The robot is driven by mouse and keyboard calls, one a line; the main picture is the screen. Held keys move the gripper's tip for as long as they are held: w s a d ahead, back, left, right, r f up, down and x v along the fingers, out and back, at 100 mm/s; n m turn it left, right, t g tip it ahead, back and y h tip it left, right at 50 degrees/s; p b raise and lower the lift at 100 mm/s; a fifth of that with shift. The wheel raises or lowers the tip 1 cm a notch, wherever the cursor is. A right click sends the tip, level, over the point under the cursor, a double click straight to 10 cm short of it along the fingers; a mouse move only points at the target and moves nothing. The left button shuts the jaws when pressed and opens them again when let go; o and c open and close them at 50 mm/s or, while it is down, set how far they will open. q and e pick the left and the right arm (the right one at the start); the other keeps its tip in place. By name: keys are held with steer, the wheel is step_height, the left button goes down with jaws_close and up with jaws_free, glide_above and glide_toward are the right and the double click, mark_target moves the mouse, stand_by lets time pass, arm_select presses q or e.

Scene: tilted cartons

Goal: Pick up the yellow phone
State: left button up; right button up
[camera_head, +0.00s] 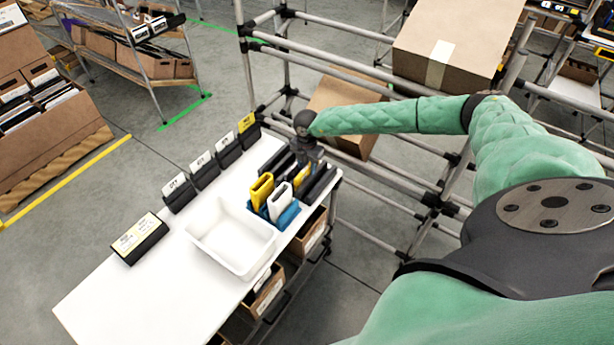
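A yellow phone (261,190) stands upright among several phones at the right side of the white table, beside a white phone (279,202) and a blue holder (287,216). A second yellow piece (303,173) shows farther back among black phones, partly hidden. My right gripper (308,150) is a small dark shape over the far end of the phone row, close to the black phones and the second yellow piece. Its fingers are too small and dark to tell whether they are open or touching anything. My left gripper is not in view.
An empty white tray (206,246) sits on the white table (133,300), left of the phones. Black label stands (178,192) line the table's far left edge. A metal-pipe rack with cardboard boxes (455,45) stands behind my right arm. The table's front left is clear.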

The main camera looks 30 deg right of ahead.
steer(key=shift+f, duration=0.1)
jaws_close()
stand_by(0.3)
